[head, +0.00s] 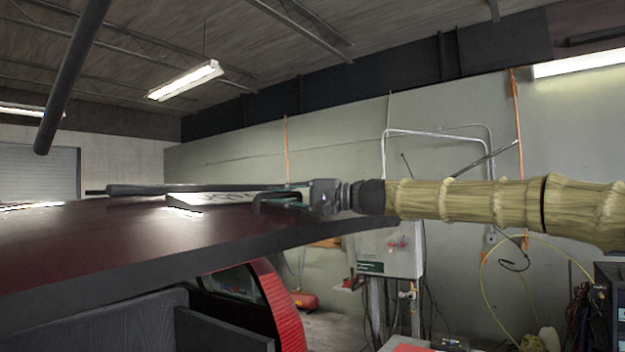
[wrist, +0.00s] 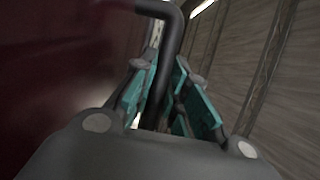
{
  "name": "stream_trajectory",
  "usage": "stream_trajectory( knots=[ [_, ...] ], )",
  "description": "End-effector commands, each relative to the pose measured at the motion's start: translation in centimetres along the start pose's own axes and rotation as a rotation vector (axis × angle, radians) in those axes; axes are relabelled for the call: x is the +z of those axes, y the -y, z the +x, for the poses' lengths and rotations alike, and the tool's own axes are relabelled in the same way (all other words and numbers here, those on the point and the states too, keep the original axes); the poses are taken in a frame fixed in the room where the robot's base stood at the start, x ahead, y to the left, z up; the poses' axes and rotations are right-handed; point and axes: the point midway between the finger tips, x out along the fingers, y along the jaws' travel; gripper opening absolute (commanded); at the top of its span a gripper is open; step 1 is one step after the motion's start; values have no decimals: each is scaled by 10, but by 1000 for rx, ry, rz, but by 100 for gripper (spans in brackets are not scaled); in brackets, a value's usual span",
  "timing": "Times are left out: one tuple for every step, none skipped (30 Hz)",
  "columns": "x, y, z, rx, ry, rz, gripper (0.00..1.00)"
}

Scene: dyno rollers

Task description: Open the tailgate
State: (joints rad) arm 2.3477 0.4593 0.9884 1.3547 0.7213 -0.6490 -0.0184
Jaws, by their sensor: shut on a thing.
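The tailgate (head: 130,240) is a dark red panel. In the head view it stands raised, close to level, above the car's rear opening. A pale plate (head: 225,199) and a long dark bar (head: 170,188) show on its upper side. My gripper (head: 283,198) is at the tailgate's right part, with my arm reaching in from the right. In the wrist view, the teal-padded fingers of my gripper (wrist: 168,97) are shut around a dark bent handle (wrist: 173,40). The tailgate's red surface (wrist: 70,60) fills the left of that view. The exact finger contact is partly hidden.
A red tail light (head: 288,322) and the dark car interior (head: 150,325) show below the tailgate. A wall-mounted grey box (head: 390,252) stands behind, with hoses and equipment at right. A dark pole (head: 75,75) crosses the upper left.

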Motion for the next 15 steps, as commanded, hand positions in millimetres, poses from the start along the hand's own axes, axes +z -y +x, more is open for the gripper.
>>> stream_trajectory(
  knots=[
    [5, -14, 4, 1, 11, 2, 0],
    [6, -17, 5, -1, 11, 1, 0],
    [7, -20, 5, -4, 12, -1, 0],
    [8, -23, 6, -6, 12, -2, 0],
    [8, -26, 6, -8, 13, -4, 0],
    [9, -30, 7, -11, 13, -6, 0],
    [10, -32, 7, -12, 13, -7, 0],
    [11, -35, 8, -14, 13, -8, 0],
    [11, -38, 8, -17, 13, -9, 0],
    [12, -41, 9, -19, 12, -10, 0],
    [13, -44, 10, -21, 12, -11, 0],
    [13, -47, 10, -25, 11, -13, 0],
    [13, -49, 9, -27, 10, -14, 0],
    [13, -52, 8, -30, 9, -15, 0],
    [13, -55, 7, -34, 7, -17, 0]
  ],
)
